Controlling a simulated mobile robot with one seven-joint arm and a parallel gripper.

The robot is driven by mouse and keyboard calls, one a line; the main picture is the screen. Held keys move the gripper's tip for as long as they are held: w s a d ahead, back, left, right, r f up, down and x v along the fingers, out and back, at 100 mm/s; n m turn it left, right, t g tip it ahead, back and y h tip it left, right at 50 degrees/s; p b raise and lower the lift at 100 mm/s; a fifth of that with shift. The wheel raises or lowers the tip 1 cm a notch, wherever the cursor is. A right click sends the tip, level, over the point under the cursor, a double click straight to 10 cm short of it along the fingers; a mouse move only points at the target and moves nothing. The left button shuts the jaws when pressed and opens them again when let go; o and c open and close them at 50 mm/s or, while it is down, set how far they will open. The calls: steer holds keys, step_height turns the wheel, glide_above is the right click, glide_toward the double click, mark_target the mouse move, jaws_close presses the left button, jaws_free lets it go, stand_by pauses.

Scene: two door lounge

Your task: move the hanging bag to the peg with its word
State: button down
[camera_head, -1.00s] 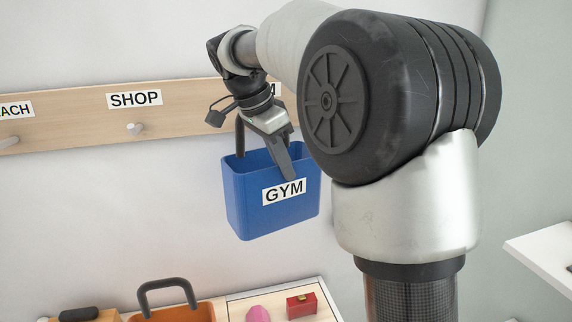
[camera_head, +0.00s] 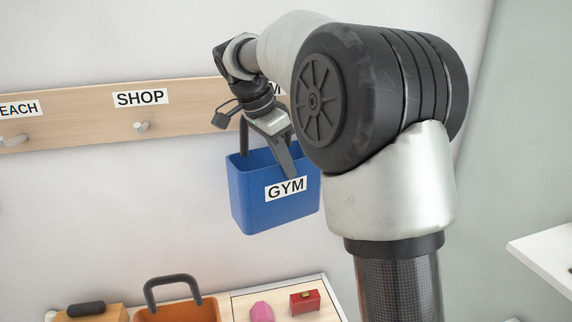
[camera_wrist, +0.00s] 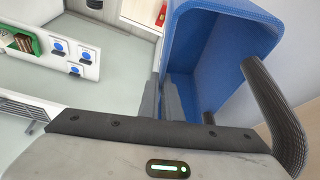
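The blue bag (camera_head: 250,205) carries the word GYM and is upright against the wall below the peg board, with its dark handle (camera_head: 243,132) raised. The SHOP peg (camera_head: 142,127) is bare, and so is the peg (camera_head: 14,140) under a partly cut-off label ending in EACH. A third label ending in M (camera_head: 277,88) is mostly hidden by my arm, with any peg there. My gripper (camera_head: 291,165) points down at the bag's front rim. In the wrist view the fingers (camera_wrist: 162,100) are close together at the bag's wall (camera_wrist: 215,40), with the handle (camera_wrist: 275,105) off to the right.
Below stand an orange bag (camera_head: 178,312) with a raised handle and a tan one (camera_head: 95,316). A pink item (camera_head: 262,312) and a red box (camera_head: 305,301) lie beside them. A white shelf (camera_head: 545,250) is at right.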

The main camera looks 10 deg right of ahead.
steer(key=c, duration=1.9)
jaws_free()
steer(key=shift+r, duration=0.1)
steer(key=p+v, duration=0.1)
steer(key=v, duration=1.5)
steer(key=s+d+n+t+y, duration=0.1)
steer(key=s+d+n, duration=0.1)
steer(key=s+n, duration=0.25)
steer(key=s+d+f+n+t+y, duration=0.1)
steer(key=s+f+n+t+y, duration=0.2)
steer(key=s+f+n, duration=0.7)
steer(key=s+f, duration=0.9)
steer(key=s, duration=0.2)
steer(key=shift+s+d, duration=0.25)
steer(key=shift+d, duration=0.05)
steer(key=shift+n, duration=0.25)
